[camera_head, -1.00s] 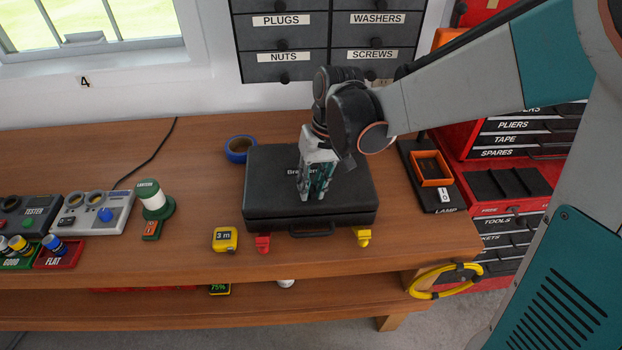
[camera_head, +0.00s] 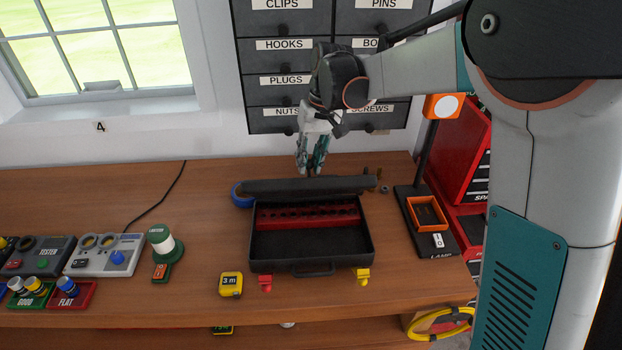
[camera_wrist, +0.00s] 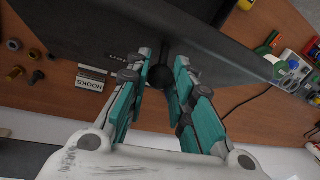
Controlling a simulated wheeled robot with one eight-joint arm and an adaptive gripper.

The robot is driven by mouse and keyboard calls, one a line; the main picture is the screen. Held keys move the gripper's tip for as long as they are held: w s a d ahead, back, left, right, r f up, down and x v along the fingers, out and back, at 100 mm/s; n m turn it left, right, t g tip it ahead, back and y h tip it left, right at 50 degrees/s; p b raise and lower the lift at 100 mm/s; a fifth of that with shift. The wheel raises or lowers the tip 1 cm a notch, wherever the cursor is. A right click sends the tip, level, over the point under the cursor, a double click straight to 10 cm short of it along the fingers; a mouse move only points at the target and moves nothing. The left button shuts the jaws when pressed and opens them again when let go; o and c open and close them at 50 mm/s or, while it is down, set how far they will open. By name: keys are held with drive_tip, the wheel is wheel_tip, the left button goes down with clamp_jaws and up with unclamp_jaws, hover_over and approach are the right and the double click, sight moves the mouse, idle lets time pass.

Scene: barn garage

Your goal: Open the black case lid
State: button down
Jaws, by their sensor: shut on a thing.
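The black case (camera_head: 312,245) lies on the wooden workbench with its lid (camera_head: 275,187) raised along the back, seen nearly edge-on in the head view. Inside the case is a red strip with a row of holes (camera_head: 305,216). My gripper (camera_head: 312,172) is at the middle of the lid's upper edge, pointing down. In the wrist view the dark lid (camera_wrist: 235,55) fills much of the upper middle. My gripper's teal fingers (camera_wrist: 162,72) reach to it and are shut on it; the exact contact is partly hidden.
A blue tape roll (camera_head: 241,195) sits close to the case's left side. A yellow tape measure (camera_head: 230,284) is at front left. A lamp (camera_head: 428,220) stands at right. Small metal parts (camera_wrist: 27,62) lie behind the lid. Wall drawers (camera_head: 285,85) are behind my arm.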

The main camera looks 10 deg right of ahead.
drive_tip(key=w+p, duration=0.1)
drive_tip(key=w, duration=1.1)
drive_tip(key=shift+w+d+r, duration=0.3)
drive_tip(key=shift+w+r, duration=0.05)
drive_tip(key=c, duration=1.4)
unclamp_jaws()
drive_tip(key=shift+d, duration=0.1)
drive_tip(key=shift+r, duration=0.15)
